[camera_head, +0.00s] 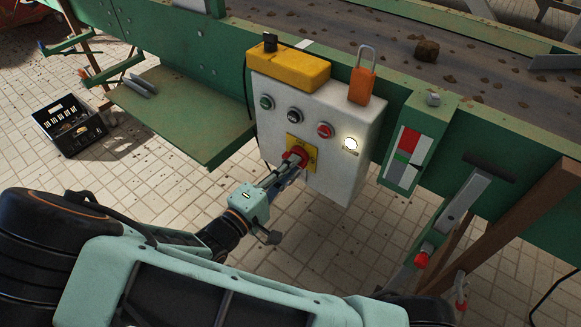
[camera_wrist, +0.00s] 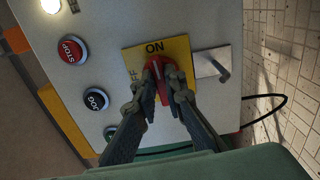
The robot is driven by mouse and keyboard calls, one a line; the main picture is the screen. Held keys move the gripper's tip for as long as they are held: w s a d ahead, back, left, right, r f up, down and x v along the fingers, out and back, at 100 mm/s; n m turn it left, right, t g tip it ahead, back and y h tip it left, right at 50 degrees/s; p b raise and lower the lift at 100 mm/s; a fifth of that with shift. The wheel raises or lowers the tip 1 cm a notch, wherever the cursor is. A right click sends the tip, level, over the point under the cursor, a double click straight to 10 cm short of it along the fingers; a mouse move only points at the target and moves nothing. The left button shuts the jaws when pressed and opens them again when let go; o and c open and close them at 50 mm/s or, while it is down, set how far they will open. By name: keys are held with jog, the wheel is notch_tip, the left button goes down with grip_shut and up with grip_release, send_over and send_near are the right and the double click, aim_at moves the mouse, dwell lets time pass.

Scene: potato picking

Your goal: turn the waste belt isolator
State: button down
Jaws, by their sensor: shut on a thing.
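The waste belt isolator is a red rotary handle (camera_head: 297,153) on a yellow plate (camera_head: 291,141), low on the front of a white control box (camera_head: 335,180). In the wrist view the red handle (camera_wrist: 170,72) lies below the word ON on the yellow plate (camera_wrist: 181,48); the OFF lettering at the plate's left is partly hidden. My gripper (camera_head: 293,164) is shut on the handle, one finger on each side, as the wrist view also shows (camera_wrist: 164,80). The fingers hide part of the handle, and its exact angle is hard to tell.
Green, black and red STOP buttons (camera_head: 325,130) and a lit lamp (camera_head: 350,143) sit above the isolator. An orange padlock (camera_head: 362,86) stands at the box's top beside a yellow cover (camera_head: 290,67). A green shelf (camera_head: 180,112) juts out at left. A black case (camera_head: 70,128) lies on the floor.

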jog(key=shift+m, duration=0.3)
dwell(0.4)
jog(key=c, duration=2)
grip_release()
jog(key=v, duration=1.2)
jog(key=shift+a, duration=0.1)
